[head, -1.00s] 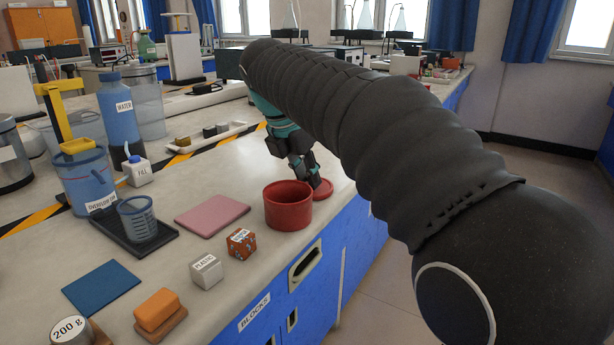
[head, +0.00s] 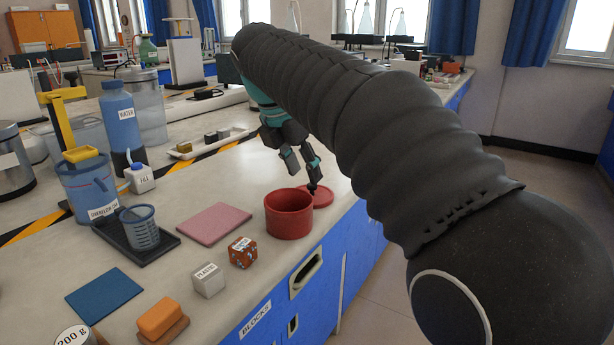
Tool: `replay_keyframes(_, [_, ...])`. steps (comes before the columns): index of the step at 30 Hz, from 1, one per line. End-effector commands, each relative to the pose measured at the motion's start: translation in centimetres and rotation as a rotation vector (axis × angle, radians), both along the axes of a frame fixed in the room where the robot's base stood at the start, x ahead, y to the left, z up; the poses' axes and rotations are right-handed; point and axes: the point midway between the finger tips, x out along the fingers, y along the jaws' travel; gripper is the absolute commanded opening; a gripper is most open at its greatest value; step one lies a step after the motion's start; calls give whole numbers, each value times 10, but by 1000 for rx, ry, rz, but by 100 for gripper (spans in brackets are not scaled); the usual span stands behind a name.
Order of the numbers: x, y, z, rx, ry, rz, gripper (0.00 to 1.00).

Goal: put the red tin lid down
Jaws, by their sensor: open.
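The red tin lid (head: 323,197) lies flat on the bench top just behind and to the right of the red tin (head: 289,214). The tin is an open, round pot and hides part of the lid's left side. My gripper (head: 301,183) is open, with its fingers apart and pointing down. One fingertip is at or just above the lid in the picture; I cannot tell whether it touches. My dark arm hides the area to the right.
A pink mat (head: 214,223), a patterned cube (head: 242,252) and a white labelled block (head: 208,280) stand left of the tin. The blue cabinet front (head: 333,268) drops away close to the lid's right. A white tray (head: 209,143) lies further back.

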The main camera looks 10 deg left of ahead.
Motion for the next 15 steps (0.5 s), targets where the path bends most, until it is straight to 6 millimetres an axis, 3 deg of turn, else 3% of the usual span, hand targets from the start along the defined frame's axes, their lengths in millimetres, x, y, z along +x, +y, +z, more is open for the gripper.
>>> replay_keyframes(1, [-4,3,14,1,-2,2,46])
replay_keyframes(6, [-14,10,44,0,0,1,46])
replay_keyframes(15, [-25,17,74,0,0,1,46])
